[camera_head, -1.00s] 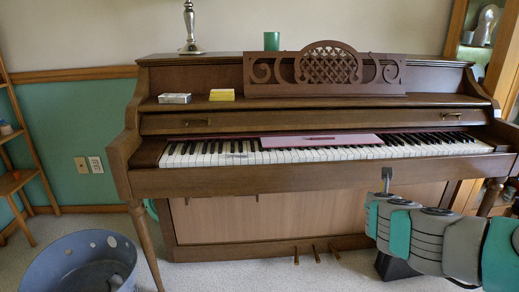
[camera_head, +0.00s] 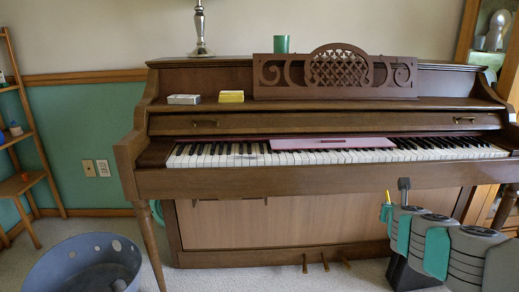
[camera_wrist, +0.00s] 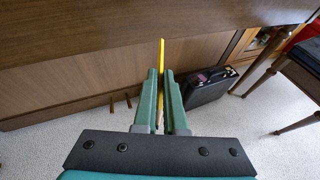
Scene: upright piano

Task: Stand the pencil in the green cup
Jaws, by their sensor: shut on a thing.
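The green cup (camera_head: 281,44) stands upright on top of the piano, behind the left part of the carved music stand. The yellow pencil (camera_wrist: 161,52) is between the two fingers of my gripper (camera_wrist: 160,76), pointing away past the fingertips in the wrist view. In the head view a bit of the pencil (camera_head: 388,197) shows by my gripper (camera_head: 384,213), in front of the piano's lower panel, below the keyboard and well below the cup. The fingers are shut on the pencil; its lower part is partly hidden between them.
The piano's key bed (camera_head: 300,178) juts out above my gripper. The carved music stand (camera_head: 338,77), a silver lamp base (camera_head: 201,45), a yellow box (camera_head: 231,96) and a grey box (camera_head: 184,99) are on the piano. A pink folder (camera_head: 300,144) lies over the keys. A black case (camera_wrist: 213,86) stands on the floor.

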